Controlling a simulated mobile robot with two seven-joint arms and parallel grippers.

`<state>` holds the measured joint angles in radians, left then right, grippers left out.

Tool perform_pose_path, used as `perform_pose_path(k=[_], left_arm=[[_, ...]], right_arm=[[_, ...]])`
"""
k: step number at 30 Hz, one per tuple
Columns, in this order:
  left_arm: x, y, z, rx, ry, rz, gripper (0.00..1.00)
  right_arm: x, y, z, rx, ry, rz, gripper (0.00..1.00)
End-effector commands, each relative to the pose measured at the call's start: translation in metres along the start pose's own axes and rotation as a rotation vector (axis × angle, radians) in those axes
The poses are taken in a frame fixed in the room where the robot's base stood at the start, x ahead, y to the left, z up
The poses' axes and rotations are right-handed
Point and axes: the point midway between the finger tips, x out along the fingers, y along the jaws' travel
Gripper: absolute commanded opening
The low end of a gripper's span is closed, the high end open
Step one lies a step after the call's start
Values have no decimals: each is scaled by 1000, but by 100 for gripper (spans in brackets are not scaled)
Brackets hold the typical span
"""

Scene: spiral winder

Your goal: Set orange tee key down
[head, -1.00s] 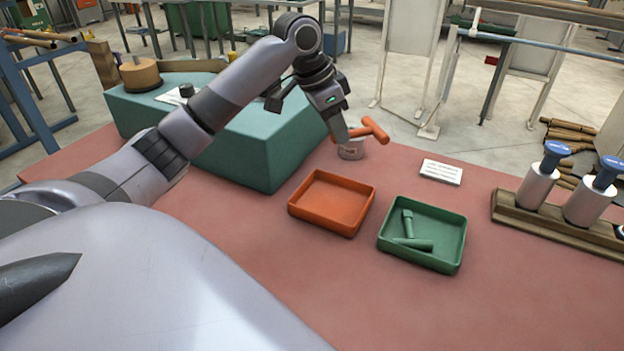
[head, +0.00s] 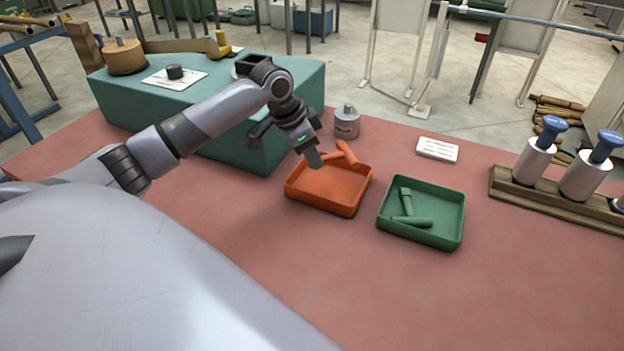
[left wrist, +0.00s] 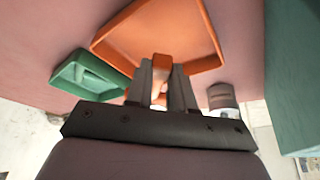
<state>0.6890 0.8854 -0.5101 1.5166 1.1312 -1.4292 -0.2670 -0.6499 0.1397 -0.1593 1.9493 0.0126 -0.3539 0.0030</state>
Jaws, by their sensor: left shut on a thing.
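The orange tee key (head: 345,154) is in my left gripper (head: 315,160), over the back edge of the orange tray (head: 330,187). In the left wrist view the key (left wrist: 161,62) shows between the two fingers of my left gripper (left wrist: 161,85), with the orange tray (left wrist: 120,45) beyond it. My left gripper is shut on the key. I cannot tell whether the key touches the tray; part of it is hidden by the gripper. My right gripper is not in view.
The green tray (head: 447,240) with a green tee key (head: 407,205) stands to the right of the orange tray. A grey canister (head: 346,124) and a white card (head: 437,149) are behind. A wooden rack (head: 545,188) holds white cylinders at right. A teal block (head: 215,100) stands back left.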

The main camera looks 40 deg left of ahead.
Motion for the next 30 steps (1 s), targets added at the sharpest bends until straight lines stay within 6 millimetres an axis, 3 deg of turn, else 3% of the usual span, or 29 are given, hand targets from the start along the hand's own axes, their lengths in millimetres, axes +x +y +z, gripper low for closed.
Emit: perform_pose_path(k=[3,11,17,29,30], left_arm=[[19,1,8,0,0,2,0],[37,0,15,0,1,1,0],[64,0,26,-1,1,1,0],[70,0,29,0,2,1,0],[70,0,29,0,1,0,36]], right_arm=[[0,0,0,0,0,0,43],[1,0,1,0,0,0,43],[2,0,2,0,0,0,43],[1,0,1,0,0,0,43],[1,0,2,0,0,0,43]])
